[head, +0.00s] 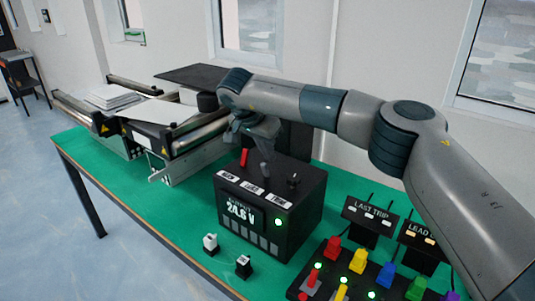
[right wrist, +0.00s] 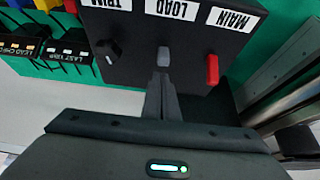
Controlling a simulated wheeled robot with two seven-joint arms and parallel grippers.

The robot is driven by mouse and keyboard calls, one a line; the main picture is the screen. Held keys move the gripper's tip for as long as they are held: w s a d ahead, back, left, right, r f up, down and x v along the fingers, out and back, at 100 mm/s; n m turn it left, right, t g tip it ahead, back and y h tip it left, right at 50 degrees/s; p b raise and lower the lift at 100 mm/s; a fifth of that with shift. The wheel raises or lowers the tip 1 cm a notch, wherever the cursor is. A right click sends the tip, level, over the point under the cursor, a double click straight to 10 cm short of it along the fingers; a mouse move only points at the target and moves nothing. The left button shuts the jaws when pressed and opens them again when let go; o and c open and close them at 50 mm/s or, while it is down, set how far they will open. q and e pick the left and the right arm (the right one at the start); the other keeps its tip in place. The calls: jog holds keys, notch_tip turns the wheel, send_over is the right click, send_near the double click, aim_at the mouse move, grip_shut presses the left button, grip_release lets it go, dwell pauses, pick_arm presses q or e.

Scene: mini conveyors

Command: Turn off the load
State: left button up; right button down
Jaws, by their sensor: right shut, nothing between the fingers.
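A black power box (head: 290,228) stands on the green bench top, its lit display reading about 24.6 V beside a green light. In the right wrist view its top carries the labels MAIN, LOAD (right wrist: 171,8) and TRIM. A small grey LOAD switch (right wrist: 164,57) is in the middle, between a red MAIN lever (right wrist: 212,69) and a black TRIM knob (right wrist: 108,50). My right gripper (right wrist: 163,82) is shut and empty, its tips right at the LOAD switch; I cannot tell if they touch. In the head view my right gripper (head: 265,146) hangs over the box top. My left gripper is out of view.
Mini conveyors (head: 180,140) with white sheets stand behind left. Coloured levers on a black panel (head: 325,283) and small sign boxes, one reading LAST TRIP (head: 369,217), are at the right. Two small switches (head: 210,243) sit in front of the box.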

jog(key=shift+d, duration=0.1)
jog(key=shift+w+d+f, duration=0.2)
jog(key=shift+w+f, duration=0.1)
jog(key=shift+w, duration=0.1)
dwell(0.4)
